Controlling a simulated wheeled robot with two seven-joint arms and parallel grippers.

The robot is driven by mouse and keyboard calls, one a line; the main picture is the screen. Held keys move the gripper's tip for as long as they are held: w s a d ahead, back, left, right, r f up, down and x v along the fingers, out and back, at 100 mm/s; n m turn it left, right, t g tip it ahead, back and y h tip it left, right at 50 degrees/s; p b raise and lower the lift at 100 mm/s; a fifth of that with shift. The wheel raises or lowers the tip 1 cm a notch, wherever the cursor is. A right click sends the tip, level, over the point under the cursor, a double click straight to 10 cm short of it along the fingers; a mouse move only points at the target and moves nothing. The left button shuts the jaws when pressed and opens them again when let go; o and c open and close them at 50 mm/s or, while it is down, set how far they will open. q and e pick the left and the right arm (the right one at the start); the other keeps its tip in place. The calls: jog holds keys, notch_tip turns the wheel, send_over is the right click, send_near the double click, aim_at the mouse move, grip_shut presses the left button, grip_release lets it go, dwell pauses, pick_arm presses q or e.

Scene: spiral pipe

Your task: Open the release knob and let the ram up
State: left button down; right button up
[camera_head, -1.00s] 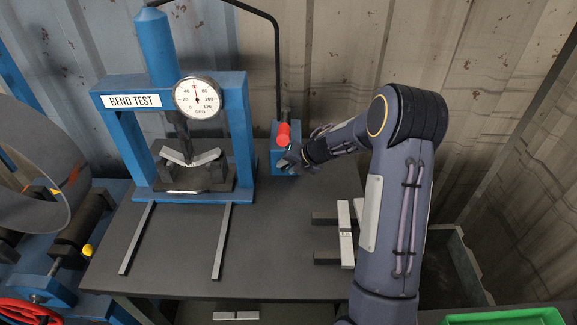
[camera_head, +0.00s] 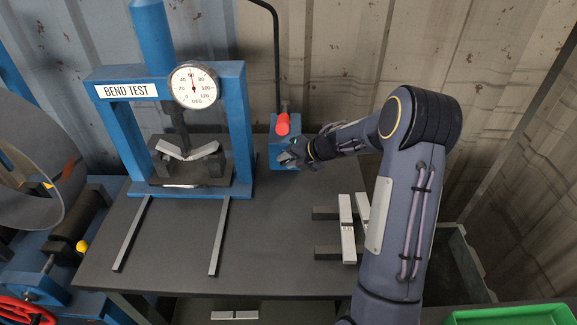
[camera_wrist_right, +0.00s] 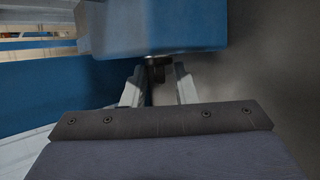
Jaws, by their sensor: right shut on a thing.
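The blue bend-test press (camera_head: 237,120) stands at the back of the dark table. Its ram (camera_head: 180,140) is down on a metal strip (camera_head: 205,150) bent into a V. The round dial gauge (camera_head: 194,85) hangs on the frame. To its right is the blue hand pump (camera_head: 285,125) with a red grip (camera_head: 282,124); the pump body also fills the top of the right wrist view (camera_wrist_right: 170,30). My right gripper (camera_head: 287,158) is at the pump's lower front. In the wrist view its fingers (camera_wrist_right: 157,80) are shut on a small dark knob (camera_wrist_right: 158,62), mostly hidden. My left gripper is not in view.
A black hose (camera_head: 277,50) rises from behind the pump. Pale strips (camera_head: 347,228) lie on dark bars (camera_head: 327,252) at the table's right. Two rails (camera_head: 219,237) run forward from the press. A green bin (camera_head: 510,316) is at the lower right. The table's middle is clear.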

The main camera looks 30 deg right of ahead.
jog(key=t+y+b, duration=0.1)
jog(key=b, duration=0.2)
jog(key=f+m+t+y+b, duration=0.1)
jog(key=b, duration=0.2)
jog(key=shift+s+d+t+y, duration=0.1)
jog(key=shift+d+t+y, duration=0.1)
jog(key=shift+t+y, duration=0.15)
jog(key=shift+r+t+y+b, duration=0.1)
jog(key=shift+t+y+b, duration=0.25)
jog(key=shift+b, duration=0.7)
jog(key=o, duration=0.6)
jog(key=shift+o, duration=0.2)
jog(key=v, duration=0.8)
jog(key=shift+o, duration=0.5)
